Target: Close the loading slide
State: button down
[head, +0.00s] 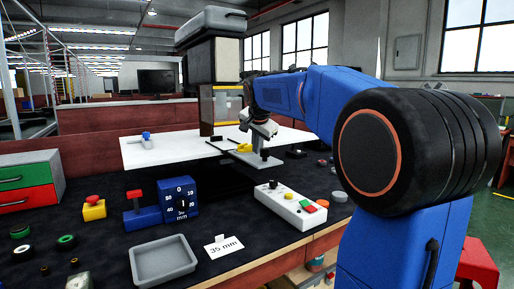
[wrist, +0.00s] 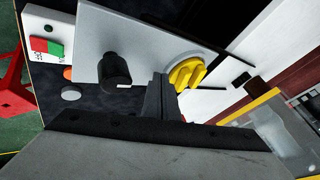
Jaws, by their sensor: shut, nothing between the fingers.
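The loading slide looks to be the light grey plate (head: 270,161) that juts forward from the white surface; in the wrist view the plate (wrist: 140,38) carries a black upright knob (wrist: 116,68) and a yellow ribbed piece (wrist: 186,73). The yellow piece (head: 244,147) also shows in the head view, left of the knob (head: 264,154). My gripper (head: 265,134) points down above the plate. In the wrist view my gripper's dark fingers (wrist: 160,92) are together and empty, between the knob and the yellow piece. Whether the fingertips touch anything is hard to tell.
A white control box (head: 291,207) with buttons stands in front of the plate. A blue dial gauge (head: 180,198), grey tray (head: 163,262), "35 mm" card (head: 224,246) and yellow-based red button (head: 94,208) are on the dark bench. A clear yellow-edged guard (head: 222,108) stands behind.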

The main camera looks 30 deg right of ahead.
jog(key=w, duration=1.8)
jog(key=shift+a+f, duration=0.1)
jog(key=shift+a, duration=0.25)
